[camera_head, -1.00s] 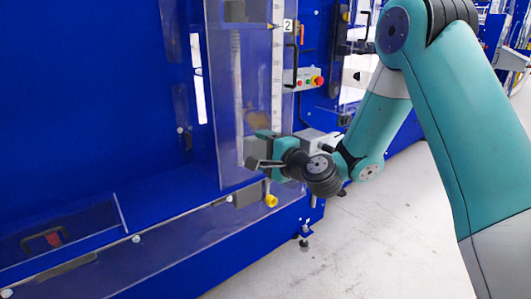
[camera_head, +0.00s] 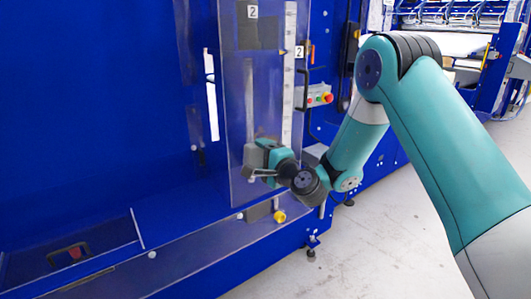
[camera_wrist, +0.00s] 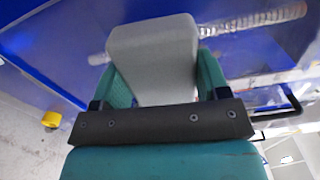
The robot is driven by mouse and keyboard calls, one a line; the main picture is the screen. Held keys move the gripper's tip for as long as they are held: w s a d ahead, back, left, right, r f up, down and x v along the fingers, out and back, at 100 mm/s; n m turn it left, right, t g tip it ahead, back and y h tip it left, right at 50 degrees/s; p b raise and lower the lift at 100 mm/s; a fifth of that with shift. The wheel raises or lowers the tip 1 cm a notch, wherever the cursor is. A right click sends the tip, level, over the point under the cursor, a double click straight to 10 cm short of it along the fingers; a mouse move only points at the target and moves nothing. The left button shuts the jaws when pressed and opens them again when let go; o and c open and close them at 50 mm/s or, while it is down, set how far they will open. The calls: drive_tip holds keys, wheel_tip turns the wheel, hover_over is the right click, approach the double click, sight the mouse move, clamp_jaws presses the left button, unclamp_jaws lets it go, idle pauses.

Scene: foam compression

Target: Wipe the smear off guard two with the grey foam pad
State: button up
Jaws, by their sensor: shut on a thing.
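Guard two (camera_head: 236,95) is a clear upright panel on the blue machine, with a "2" label near its top. A pale vertical streak (camera_head: 248,105) shows on or behind it; I cannot tell whether this is the smear. My gripper (camera_head: 262,160) is at the lower part of the guard, shut on the grey foam pad (camera_head: 254,157). In the wrist view the pad (camera_wrist: 152,55) sits between the teal fingers of my gripper (camera_wrist: 160,78) and hides what is directly ahead. I cannot tell whether the pad touches the guard.
A second "2" label (camera_head: 299,51) and a black handle (camera_head: 303,88) are right of the guard. A button box (camera_head: 319,95) is further right. A yellow knob (camera_head: 279,217) is below my gripper. The pale floor at lower right is clear.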

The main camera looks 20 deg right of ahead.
drive_tip(key=shift+p+x, duration=0.95)
drive_tip(key=shift+p, duration=0.35)
idle(0.5)
drive_tip(key=shift+d, duration=0.1)
